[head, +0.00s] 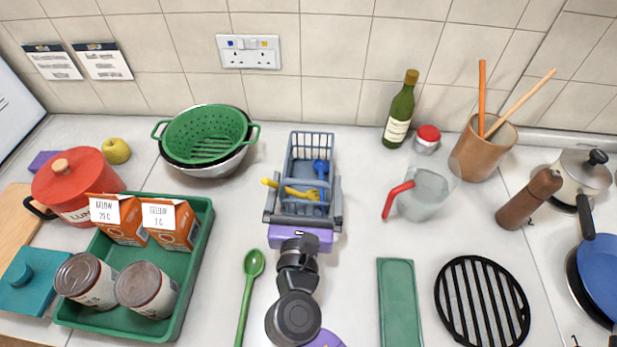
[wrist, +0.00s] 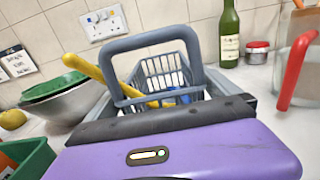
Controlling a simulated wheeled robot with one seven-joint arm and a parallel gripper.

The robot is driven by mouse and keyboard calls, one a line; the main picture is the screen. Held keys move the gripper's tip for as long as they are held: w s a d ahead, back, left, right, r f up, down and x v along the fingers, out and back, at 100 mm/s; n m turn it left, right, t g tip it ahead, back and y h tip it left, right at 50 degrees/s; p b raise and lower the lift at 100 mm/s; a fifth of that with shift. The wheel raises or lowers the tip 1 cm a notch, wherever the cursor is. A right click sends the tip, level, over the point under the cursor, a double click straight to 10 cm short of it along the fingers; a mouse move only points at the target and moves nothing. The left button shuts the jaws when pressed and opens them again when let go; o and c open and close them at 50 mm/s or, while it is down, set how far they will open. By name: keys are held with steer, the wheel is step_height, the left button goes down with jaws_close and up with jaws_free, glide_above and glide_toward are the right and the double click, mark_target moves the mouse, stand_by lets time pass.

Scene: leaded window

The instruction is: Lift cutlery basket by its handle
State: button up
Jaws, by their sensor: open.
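The cutlery basket (head: 312,147) is a grey-blue wire basket standing upright on the counter, with yellow and blue cutlery in it. In the wrist view, the basket (wrist: 163,68) shows behind its arched grey handle (wrist: 152,38). My gripper (head: 303,212) is open at the near end of the basket, its grey fingers spread left and right. The handle stands between the fingers, with no grip on it visible. My purple gripper body hides the lower near part of the basket in the wrist view.
A green colander in a metal bowl (head: 205,138) stands left, a green tray (head: 190,290) nearer left. A jug with a red handle (head: 428,195) and a green bottle (head: 399,115) stand right. A green spoon (head: 247,290) lies beside my arm.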

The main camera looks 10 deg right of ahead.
steer(key=shift+w+d, duration=0.2)
steer(key=shift+w, duration=0.75)
steer(key=c, duration=1.3)
steer(key=shift+r, duration=0.1)
